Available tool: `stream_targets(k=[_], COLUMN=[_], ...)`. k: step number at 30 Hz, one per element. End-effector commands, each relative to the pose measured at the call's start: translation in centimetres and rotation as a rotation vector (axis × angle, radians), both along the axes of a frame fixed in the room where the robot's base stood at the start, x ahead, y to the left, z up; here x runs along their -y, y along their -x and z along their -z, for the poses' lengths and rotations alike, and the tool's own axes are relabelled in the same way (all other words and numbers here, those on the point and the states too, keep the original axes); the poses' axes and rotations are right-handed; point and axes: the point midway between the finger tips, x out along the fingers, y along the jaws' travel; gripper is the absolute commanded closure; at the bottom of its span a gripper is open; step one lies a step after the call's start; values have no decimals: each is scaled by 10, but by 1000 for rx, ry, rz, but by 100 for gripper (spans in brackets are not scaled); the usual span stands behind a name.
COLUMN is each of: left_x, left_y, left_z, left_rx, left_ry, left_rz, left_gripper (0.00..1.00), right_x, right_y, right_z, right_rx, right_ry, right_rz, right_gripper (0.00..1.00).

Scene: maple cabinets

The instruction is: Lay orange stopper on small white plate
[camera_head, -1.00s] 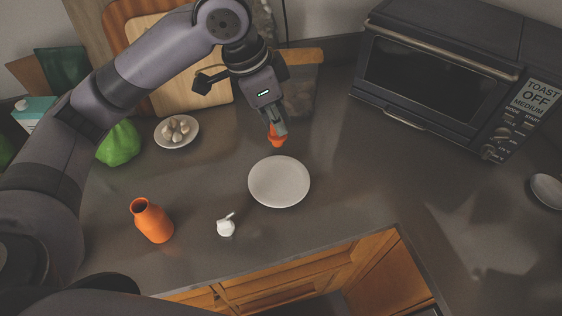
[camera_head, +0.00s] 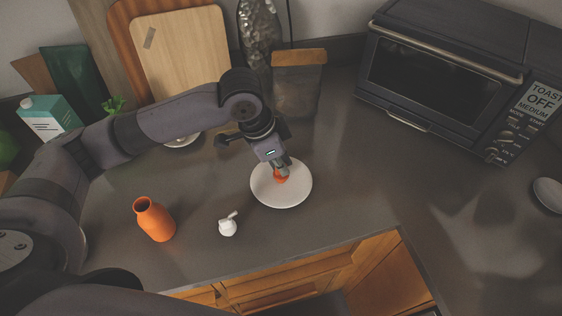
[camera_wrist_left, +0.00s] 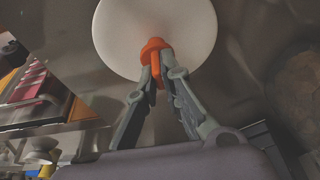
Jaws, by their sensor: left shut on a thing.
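The small white plate (camera_head: 283,195) lies flat on the dark counter, and its rim also shows in the left wrist view (camera_wrist_left: 200,30). My left gripper (camera_head: 281,174) is over the plate's upper middle, shut on the orange stopper (camera_head: 280,179). In the left wrist view the stopper (camera_wrist_left: 155,46) sits between the two fingertips of my left gripper (camera_wrist_left: 156,68), with the plate behind it. I cannot tell whether the stopper touches the plate. My right gripper is not in view.
An orange bottle (camera_head: 154,220) and a small white lidded pot (camera_head: 228,226) stand left of the plate. A toaster oven (camera_head: 440,75) is at the back right. A jar (camera_head: 298,85) and cutting boards (camera_head: 180,55) stand behind.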

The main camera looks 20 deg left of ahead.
Motion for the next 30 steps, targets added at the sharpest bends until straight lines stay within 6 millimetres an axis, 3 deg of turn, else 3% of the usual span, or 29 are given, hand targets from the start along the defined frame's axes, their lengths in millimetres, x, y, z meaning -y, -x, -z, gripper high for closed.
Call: stream_targets(k=[5, 6, 15, 25, 30], left_x=[0, 0, 0, 0, -5], left_y=[0, 0, 0, 0, 2], left_z=[2, 3, 2, 0, -20], left_rx=[-1, 0, 0, 1, 4], left_ry=[1, 0, 0, 0, 1], left_rz=[-1, -1, -1, 0, -3], left_gripper=[100, 92, 73, 73, 73], right_x=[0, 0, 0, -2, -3], right_y=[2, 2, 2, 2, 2], right_z=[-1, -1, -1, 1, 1], right_rx=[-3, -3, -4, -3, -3], right_ry=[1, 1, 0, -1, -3], right_rz=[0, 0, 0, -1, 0], right_gripper=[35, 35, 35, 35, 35])
